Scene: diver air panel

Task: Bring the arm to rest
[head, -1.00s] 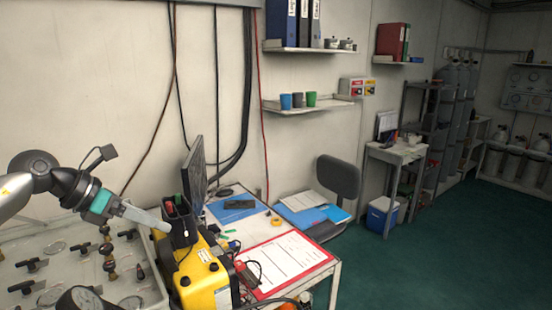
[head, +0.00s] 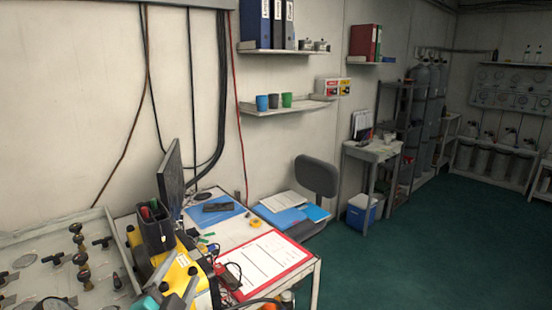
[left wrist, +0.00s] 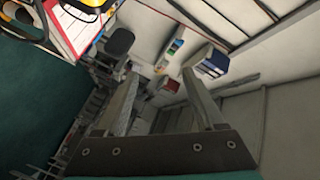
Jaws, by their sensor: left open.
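My left gripper (head: 188,264) is at the bottom of the head view, in front of the yellow unit (head: 205,297). Its two grey fingers are apart and point up and away. In the left wrist view the same gripper (left wrist: 160,73) is open, with nothing held between its fingers. Most of my left arm is below the head view's edge. My right gripper is in neither view.
A grey valve panel (head: 40,240) with several black handles is at left. A black caddy (head: 153,230) sits on the yellow unit, near a monitor (head: 170,180). A red-edged clipboard (head: 262,262) lies on the table. Green floor (head: 430,250) is clear at right.

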